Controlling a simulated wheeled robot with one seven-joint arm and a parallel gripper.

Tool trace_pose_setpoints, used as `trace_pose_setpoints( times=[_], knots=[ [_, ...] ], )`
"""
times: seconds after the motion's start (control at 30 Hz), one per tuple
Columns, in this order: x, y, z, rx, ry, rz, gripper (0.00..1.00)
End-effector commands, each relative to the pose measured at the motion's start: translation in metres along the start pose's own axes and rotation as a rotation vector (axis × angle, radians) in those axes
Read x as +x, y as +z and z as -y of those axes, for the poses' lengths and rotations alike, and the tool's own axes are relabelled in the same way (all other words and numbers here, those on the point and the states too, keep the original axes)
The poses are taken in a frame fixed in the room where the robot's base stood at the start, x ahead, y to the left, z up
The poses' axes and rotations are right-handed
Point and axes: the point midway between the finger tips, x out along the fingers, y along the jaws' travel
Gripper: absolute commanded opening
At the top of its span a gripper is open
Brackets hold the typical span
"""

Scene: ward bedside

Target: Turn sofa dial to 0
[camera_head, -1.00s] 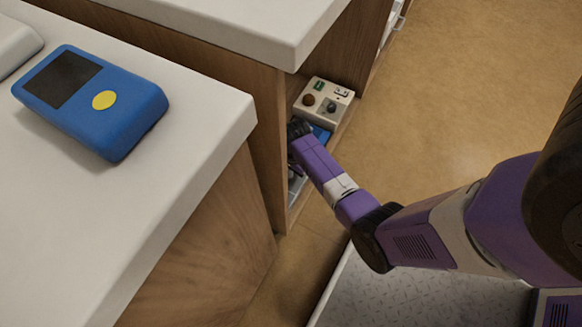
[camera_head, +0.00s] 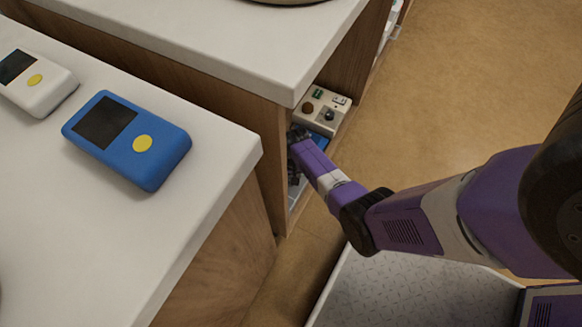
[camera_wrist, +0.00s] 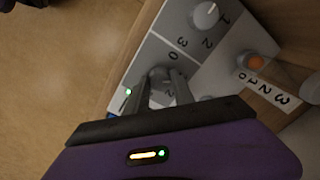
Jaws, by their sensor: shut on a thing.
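A control panel with several dials (camera_head: 318,95) sits low on a shelf in the wooden cabinet in the head view. In the wrist view the panel (camera_wrist: 222,45) shows a pale knob (camera_wrist: 206,14) with digits beside it, an orange-topped knob (camera_wrist: 255,62) with the digits 0 to 3, and a grey knob (camera_wrist: 160,74) with a 0 just above it. My gripper (camera_wrist: 162,92) is shut on this grey knob; its fingers hide part of it and its scale. I cannot tell which dial is the sofa dial. In the head view my gripper (camera_head: 296,137) is partly hidden by my arm.
Blue (camera_head: 130,140) and white (camera_head: 36,82) handheld devices with yellow buttons lie on the near white counter (camera_head: 215,165). A second white top (camera_head: 250,45) overhangs the shelf. A blue item (camera_head: 319,140) lies beside the panel. Open floor (camera_head: 470,90) is to the right.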

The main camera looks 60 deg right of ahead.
Motion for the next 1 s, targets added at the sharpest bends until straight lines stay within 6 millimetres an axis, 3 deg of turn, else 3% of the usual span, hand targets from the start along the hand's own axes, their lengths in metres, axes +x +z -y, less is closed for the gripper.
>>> trace_pose_setpoints(
  times=[0.7, 1.0],
  knots=[
    [0.0003, -0.0001, -0.0002, -0.669, 0.0, 0.034, 0.0],
    [0.0007, -0.0001, -0.0002, -0.87, 0.0, 0.044, 0.0]
  ],
)
